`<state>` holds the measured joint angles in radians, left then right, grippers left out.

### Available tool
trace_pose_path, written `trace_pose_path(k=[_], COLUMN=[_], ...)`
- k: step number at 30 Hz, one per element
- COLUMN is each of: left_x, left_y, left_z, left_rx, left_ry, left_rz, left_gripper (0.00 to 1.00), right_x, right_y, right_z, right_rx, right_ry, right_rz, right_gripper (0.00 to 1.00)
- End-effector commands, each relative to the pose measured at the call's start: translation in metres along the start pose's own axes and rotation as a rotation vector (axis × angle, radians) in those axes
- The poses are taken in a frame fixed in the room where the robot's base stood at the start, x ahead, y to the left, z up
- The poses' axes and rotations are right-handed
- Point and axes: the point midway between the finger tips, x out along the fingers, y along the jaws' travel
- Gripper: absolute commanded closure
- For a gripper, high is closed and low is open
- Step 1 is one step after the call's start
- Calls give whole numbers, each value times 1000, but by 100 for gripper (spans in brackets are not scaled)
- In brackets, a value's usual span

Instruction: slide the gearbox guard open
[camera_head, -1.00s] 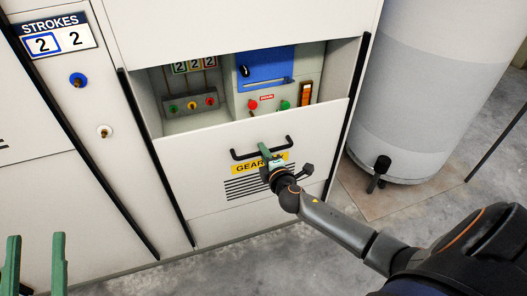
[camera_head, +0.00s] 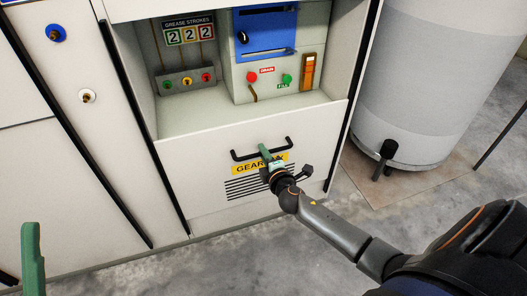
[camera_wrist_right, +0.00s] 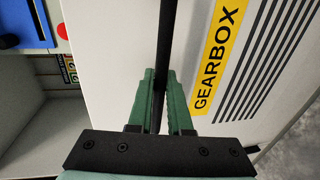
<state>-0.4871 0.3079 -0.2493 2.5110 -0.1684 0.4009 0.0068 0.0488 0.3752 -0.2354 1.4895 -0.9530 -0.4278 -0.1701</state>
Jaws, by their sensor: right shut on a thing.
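The gearbox guard (camera_head: 205,180) is a white panel with a yellow label, vent slots and a black bar handle (camera_head: 241,156). It stands low on the machine front between two black rails, with an open bay above its top edge. My right gripper (camera_head: 267,157) is at the handle's middle. In the right wrist view, the green fingers (camera_wrist_right: 160,92) are shut around the black handle bar (camera_wrist_right: 168,35), beside the guard's GEARBOX label (camera_wrist_right: 218,60). Of my left gripper, only one green finger (camera_head: 33,260) shows at the lower left, away from the guard; its opening cannot be judged.
The open bay holds a grey box with several coloured buttons (camera_head: 187,80), a "GREASE STROKES" counter (camera_head: 189,34), a blue panel (camera_head: 265,32) and an amber strip (camera_head: 308,72). A pale drum (camera_head: 425,80) with a black tap (camera_head: 384,158) stands at the right. Bare floor lies in front.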

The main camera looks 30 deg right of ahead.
Motion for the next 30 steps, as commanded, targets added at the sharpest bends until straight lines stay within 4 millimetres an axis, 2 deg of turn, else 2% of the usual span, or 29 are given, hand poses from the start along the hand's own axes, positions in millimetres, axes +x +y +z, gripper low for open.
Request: trace_pose_path(k=[1,6,10,17,29,30], left_x=[-12,-26,-33,-38,-37,-37], left_y=[7,18,23,27,25,25], left_z=[13,29,38,43,43,43], left_rx=[8,31,37,43,40,41], left_ry=[-5,-20,-32,-34,-35,-36], left_rz=[9,28,35,39,25,25], left_gripper=[50,50,50,50,50,50], right_x=[3,8,11,14,14,14], right_y=[-25,-53,-67,-78,-78,-78], right_z=[0,0,0,0,0,0], right_rx=[1,3,1,0,-1,-1], right_ry=[-2,-2,-1,-1,-1,-1], right_rz=[-12,-12,-11,-10,-9,-9], right_gripper=[100,100,100,100,100,78])
